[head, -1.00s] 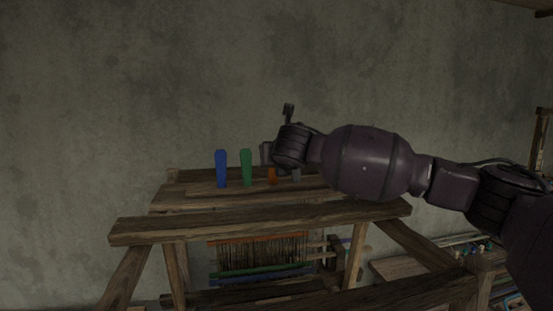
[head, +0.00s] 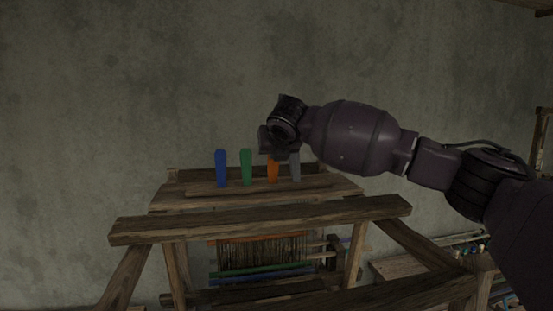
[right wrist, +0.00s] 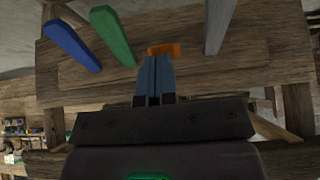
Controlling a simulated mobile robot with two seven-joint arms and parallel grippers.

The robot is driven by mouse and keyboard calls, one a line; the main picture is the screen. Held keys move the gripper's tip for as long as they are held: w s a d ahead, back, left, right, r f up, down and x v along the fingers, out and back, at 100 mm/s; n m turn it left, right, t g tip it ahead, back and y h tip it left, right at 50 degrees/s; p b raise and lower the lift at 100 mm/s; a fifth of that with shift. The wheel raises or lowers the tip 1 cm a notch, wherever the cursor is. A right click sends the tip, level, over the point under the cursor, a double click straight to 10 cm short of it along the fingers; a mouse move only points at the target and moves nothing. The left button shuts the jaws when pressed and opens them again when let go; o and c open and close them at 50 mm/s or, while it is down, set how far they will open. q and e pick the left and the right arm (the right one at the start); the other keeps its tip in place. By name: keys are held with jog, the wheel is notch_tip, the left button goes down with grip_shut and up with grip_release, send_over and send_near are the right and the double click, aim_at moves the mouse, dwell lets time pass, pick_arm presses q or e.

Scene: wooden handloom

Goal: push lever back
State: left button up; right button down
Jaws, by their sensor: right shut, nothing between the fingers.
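Four levers stand in a row on top of the wooden loom: blue (head: 221,168), green (head: 246,167), orange (head: 272,173) and grey (head: 295,167). In the right wrist view the blue (right wrist: 72,45), green (right wrist: 113,35) and grey (right wrist: 218,25) levers are clear. Only an end of the orange lever (right wrist: 165,49) shows there, past my fingertips. My right gripper (right wrist: 158,62) is shut and empty, lined up with the orange lever. I cannot tell whether it touches. In the head view my right gripper (head: 268,143) is at the orange lever's top, partly hiding it. My left gripper is not in view.
The loom's front crossbeam (head: 260,221) lies below the levers, with coloured bars and hanging threads (head: 262,249) under it. The grey lever stands close to the right of my gripper. A plain wall is behind, with free room above the levers.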

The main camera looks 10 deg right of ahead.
jog(key=shift+w+r, duration=0.2)
jog(key=shift+w, duration=0.7)
jog(key=shift+w+r, duration=0.2)
jog(key=shift+w, duration=0.65)
jog(key=shift+w+r, duration=0.2)
jog(key=shift+w, duration=0.7)
jog(key=shift+r, duration=0.1)
jog(key=shift+r, duration=0.7)
